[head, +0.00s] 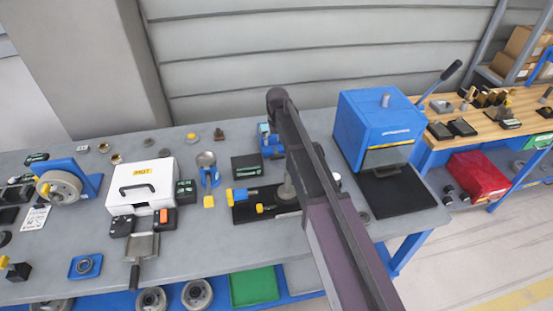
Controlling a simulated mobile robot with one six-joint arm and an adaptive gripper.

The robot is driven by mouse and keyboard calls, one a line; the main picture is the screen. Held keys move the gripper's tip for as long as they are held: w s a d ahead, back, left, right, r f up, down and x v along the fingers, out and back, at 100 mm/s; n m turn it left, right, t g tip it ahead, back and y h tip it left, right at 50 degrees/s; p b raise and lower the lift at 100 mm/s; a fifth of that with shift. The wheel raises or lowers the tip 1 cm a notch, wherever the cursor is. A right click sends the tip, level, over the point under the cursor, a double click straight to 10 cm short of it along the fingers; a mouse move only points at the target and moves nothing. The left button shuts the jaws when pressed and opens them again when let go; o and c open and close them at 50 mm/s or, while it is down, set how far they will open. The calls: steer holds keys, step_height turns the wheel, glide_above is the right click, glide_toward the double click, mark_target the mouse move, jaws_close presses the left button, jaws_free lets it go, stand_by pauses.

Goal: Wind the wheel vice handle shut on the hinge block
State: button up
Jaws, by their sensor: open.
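A blue stand (88,181) with a grey wheel (59,189) on its left side stands at the left of the bench; I cannot tell whether it is the wheel vice. A small blue device (269,143) stands at the back middle, partly behind my arm, and may also be a vice. I cannot make out the handle or the hinge block for certain. My arm crosses the bench from the lower right up to the back middle. My gripper does not show; the arm hides that area.
A wooden bench (466,148) with a red bin (477,176) stands right.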

mark_target(278, 156)
steer(key=shift+f+b, duration=3.05)
steer(key=shift+f, duration=0.3)
steer(key=c, duration=0.9)
steer(key=shift+o, duration=0.2)
steer(key=shift+d, duration=0.1)
steer(key=shift+d+g+y+b, duration=0.1)
steer(key=shift+g+y+b, duration=0.3)
steer(key=shift+y, duration=1)
